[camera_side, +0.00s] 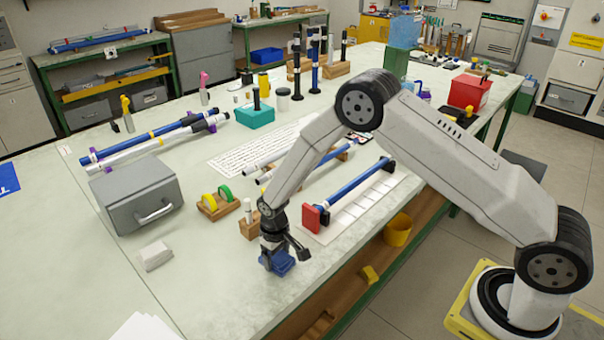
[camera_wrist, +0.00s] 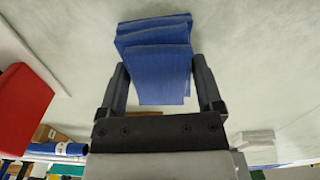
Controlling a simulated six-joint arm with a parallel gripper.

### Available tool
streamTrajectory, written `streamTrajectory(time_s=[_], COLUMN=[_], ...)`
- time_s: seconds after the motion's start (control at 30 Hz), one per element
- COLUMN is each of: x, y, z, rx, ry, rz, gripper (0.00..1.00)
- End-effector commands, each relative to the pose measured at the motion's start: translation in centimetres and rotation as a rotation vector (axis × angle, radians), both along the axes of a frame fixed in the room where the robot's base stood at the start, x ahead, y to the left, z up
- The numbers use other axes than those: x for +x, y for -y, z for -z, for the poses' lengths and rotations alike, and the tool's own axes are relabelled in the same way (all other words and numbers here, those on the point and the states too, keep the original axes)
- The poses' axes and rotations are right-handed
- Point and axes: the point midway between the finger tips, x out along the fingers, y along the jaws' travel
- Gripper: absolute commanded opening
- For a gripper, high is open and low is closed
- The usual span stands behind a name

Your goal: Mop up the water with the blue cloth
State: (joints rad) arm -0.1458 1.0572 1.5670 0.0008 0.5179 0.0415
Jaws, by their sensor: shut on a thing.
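The blue cloth (camera_wrist: 160,75) is a folded stack of layers, held between the two fingers of my gripper (camera_wrist: 160,88) in the wrist view. In the side view, my gripper (camera_side: 281,250) points down near the front edge of the bench, with the blue cloth (camera_side: 279,264) under it. The cloth is at or just above the bench top; I cannot tell whether it touches. I cannot make out any water on the pale bench top in either view.
A red block (camera_side: 311,218) on a blue rod (camera_side: 358,184) lies right of my gripper. A small wooden block (camera_side: 250,226) stands close behind it. A grey box (camera_side: 136,192) and a white stack (camera_side: 155,256) are to the left.

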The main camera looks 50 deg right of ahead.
Motion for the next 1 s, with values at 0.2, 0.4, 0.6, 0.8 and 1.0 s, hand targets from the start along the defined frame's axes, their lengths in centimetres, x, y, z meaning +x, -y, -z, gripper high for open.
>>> streamTrajectory(time_s=[0.2,0.4,0.6,0.8,1.0], x=[0.0,0.0,0.0,0.0,0.0], y=[2.2,4.1,5.9,5.4,3.5], z=[0.0,0.0,0.0,0.1,0.1], rx=[0.000,0.000,-0.001,-0.001,0.000], ry=[-0.001,-0.001,0.000,0.000,0.000], rz=[0.004,0.003,0.003,-0.002,-0.002], gripper=[0.29,0.29,0.29,0.29,0.29])
